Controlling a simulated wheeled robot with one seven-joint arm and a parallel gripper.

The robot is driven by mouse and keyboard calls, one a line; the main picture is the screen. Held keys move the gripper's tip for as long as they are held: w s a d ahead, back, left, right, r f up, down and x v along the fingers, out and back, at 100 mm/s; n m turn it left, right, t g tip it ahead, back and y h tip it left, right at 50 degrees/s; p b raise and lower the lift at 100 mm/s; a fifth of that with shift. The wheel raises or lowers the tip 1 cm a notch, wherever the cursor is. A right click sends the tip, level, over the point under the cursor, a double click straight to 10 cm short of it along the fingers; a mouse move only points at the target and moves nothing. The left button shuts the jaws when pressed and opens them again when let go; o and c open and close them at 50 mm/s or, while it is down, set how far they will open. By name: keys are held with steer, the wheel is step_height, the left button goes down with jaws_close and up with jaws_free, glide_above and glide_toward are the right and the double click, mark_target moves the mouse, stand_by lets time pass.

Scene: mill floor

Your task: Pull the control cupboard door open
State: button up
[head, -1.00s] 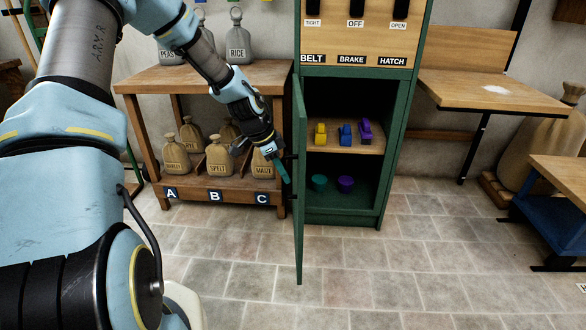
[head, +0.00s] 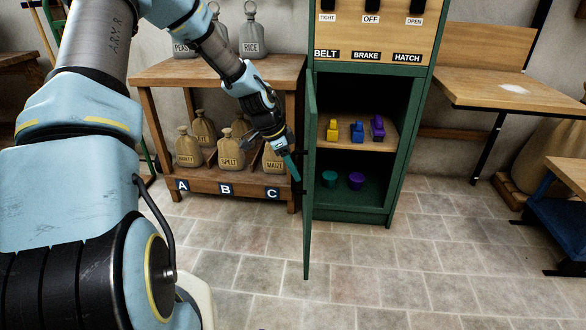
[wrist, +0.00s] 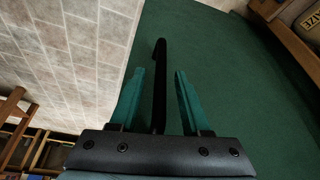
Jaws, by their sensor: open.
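The green control cupboard (head: 413,120) stands right of centre in the head view. Its door (head: 308,215) is swung wide, seen almost edge-on, and the inside is exposed. In the wrist view the green door face (wrist: 220,60) fills the middle and right. A black bar handle (wrist: 160,75) lies between the two teal fingers of my gripper (wrist: 160,88), with a gap on each side. My gripper (head: 293,170) is open, on the left side of the door in the head view. The handle is hard to make out there.
Yellow (head: 332,130), blue (head: 357,132) and purple (head: 377,127) items sit on the inner shelf, with teal (head: 329,178) and purple (head: 355,181) cups below. A wooden sack rack (head: 230,198) stands close left of my gripper. The tiled floor (head: 420,260) in front is clear.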

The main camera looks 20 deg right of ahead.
steer(key=p+v, duration=0.1)
steer(key=v, duration=0.9)
steer(key=shift+r+p, duration=0.4)
steer(key=shift+a, duration=0.1)
steer(key=s+a+r+n+t+y, duration=0.1)
steer(key=s+a+r+n, duration=0.1)
steer(key=s+a+n, duration=0.5)
steer(key=s+a+r+n+y, duration=0.1)
steer(key=s+a+n+y, duration=0.1)
steer(key=a+n, duration=0.5)
steer(key=s+a+r+n+t+y, duration=0.15)
steer(key=s+a+n, duration=0.3)
steer(key=a, duration=0.55)
step_height(320, 180, up, 20)
steer(key=p, duration=2)
steer(key=shift+s+r, duration=0.2)
